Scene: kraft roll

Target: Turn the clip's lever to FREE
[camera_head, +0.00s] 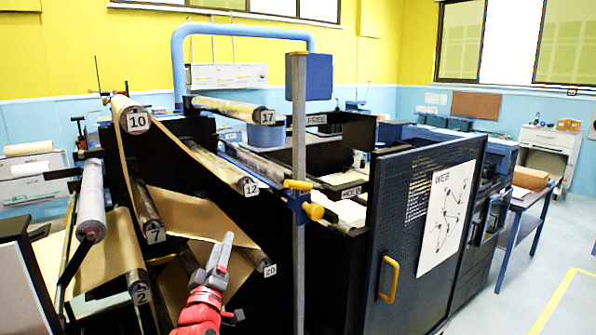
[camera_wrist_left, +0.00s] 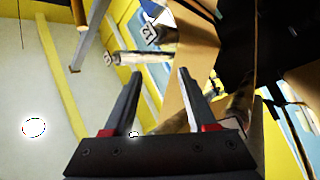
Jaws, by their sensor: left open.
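The clip (camera_head: 300,205) is a blue block on the grey upright post, with a yellow knob at its right. Its yellow lever (camera_head: 298,184) lies roughly level across the post. A FREE label (camera_head: 316,119) is above and behind it, and a dark label (camera_head: 351,192), hard to read, is to the right. My left gripper (camera_head: 224,248) is left of and below the clip, apart from it, pointing up. In the left wrist view my left gripper (camera_wrist_left: 160,72) has its fingers spread with nothing held between them. The clip is not clearly identifiable there. My right gripper is not in view.
The grey post (camera_head: 298,110) stands in front of the machine. Numbered rollers, such as roller 12 (camera_head: 222,168) and roller 20 (camera_head: 257,258), and brown paper (camera_head: 190,212) lie around my left gripper. A dark panel door (camera_head: 410,240) with a yellow handle stands to the right.

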